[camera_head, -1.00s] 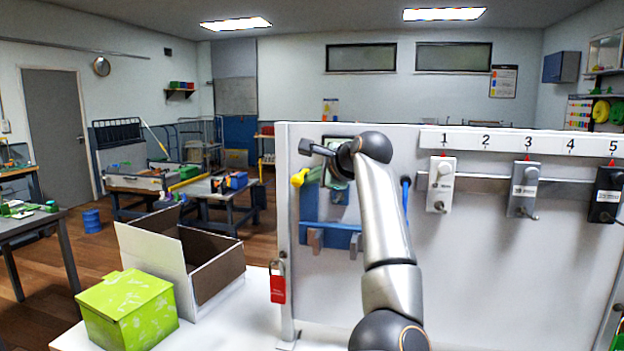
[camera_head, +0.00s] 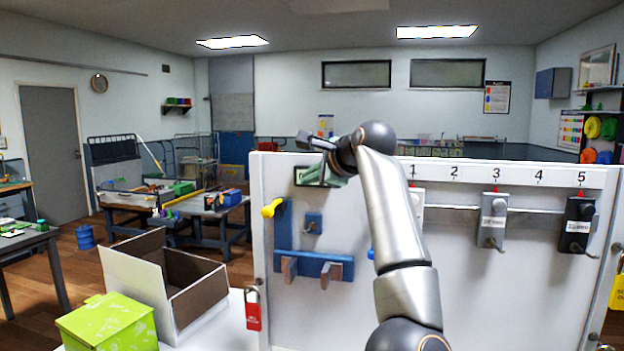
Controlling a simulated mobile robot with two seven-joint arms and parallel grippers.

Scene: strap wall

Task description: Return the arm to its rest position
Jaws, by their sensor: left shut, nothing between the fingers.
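My left arm reaches up in front of the white panel (camera_head: 330,310). Its gripper (camera_head: 308,145) is at the panel's top edge, in front of a dark-framed green item (camera_head: 318,177) that it partly covers. The left gripper is shut and holds nothing. My right gripper is not in view.
The panel carries a numbered strip (camera_head: 520,175), lock units (camera_head: 493,218) on a rail, a blue bracket (camera_head: 315,265), a yellow knob (camera_head: 271,208) and a red padlock (camera_head: 252,310). An open cardboard box (camera_head: 190,285) and a green box (camera_head: 112,325) stand at left.

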